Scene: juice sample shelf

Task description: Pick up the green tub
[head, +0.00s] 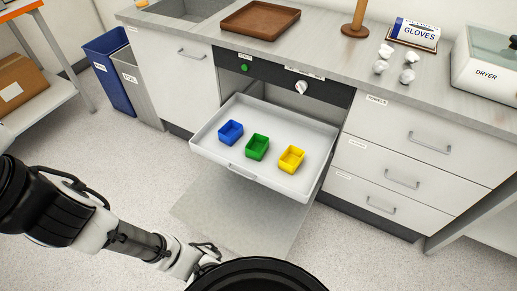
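The green tub (257,147) is a small open-topped box. It sits upright in the middle of an open, pulled-out white drawer (215,154). A blue tub (230,132) stands to its left and a yellow tub (291,159) to its right, each with a gap between. My arm lies across the lower left, well short of the drawer. The end of my arm is partly hidden behind a dark round part of my body at the bottom edge. My gripper's fingers are not visible.
Above the drawer is a counter (290,52) with a brown tray (260,20), a glove box (415,33), several crumpled white pieces and a dryer (487,64). Closed drawers (405,160) stand to the right. Blue and grey bins are at the left. The floor (130,175) before the drawer is clear.

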